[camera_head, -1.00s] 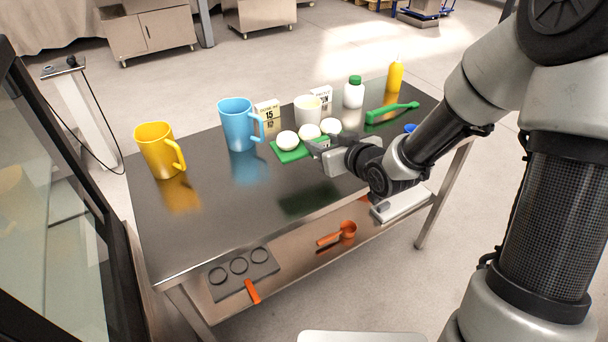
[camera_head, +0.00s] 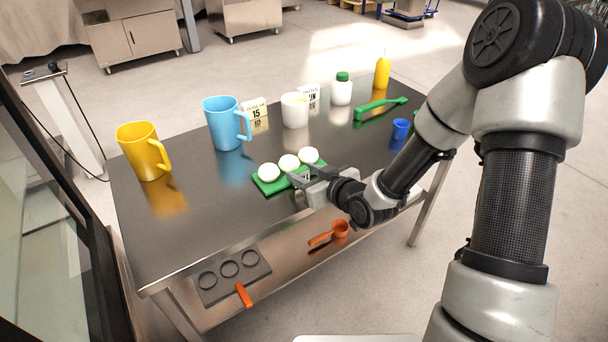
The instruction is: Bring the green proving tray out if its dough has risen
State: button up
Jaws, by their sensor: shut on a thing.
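The green proving tray (camera_head: 264,186) is above or on the front part of the steel table; I cannot tell whether it touches the top. Three round white dough balls (camera_head: 289,163) sit on it in a row. They look plump and smooth. My gripper (camera_head: 304,178) is shut on the tray's near right edge, and its fingers partly hide that edge.
On the steel table (camera_head: 200,210) stand a yellow jug (camera_head: 143,150), a blue jug (camera_head: 224,122), a white cup (camera_head: 295,110), a green-capped bottle (camera_head: 341,90), a green brush (camera_head: 380,107) and a small blue cup (camera_head: 400,128). A glass-panelled frame (camera_head: 35,215) is at left.

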jog(key=shift+f, duration=0.15)
jog(key=o, duration=1.3)
jog(key=shift+c, duration=0.2)
jog(key=shift+r, duration=0.3)
jog(key=p+v, duration=1.1)
jog(key=v, duration=0.1)
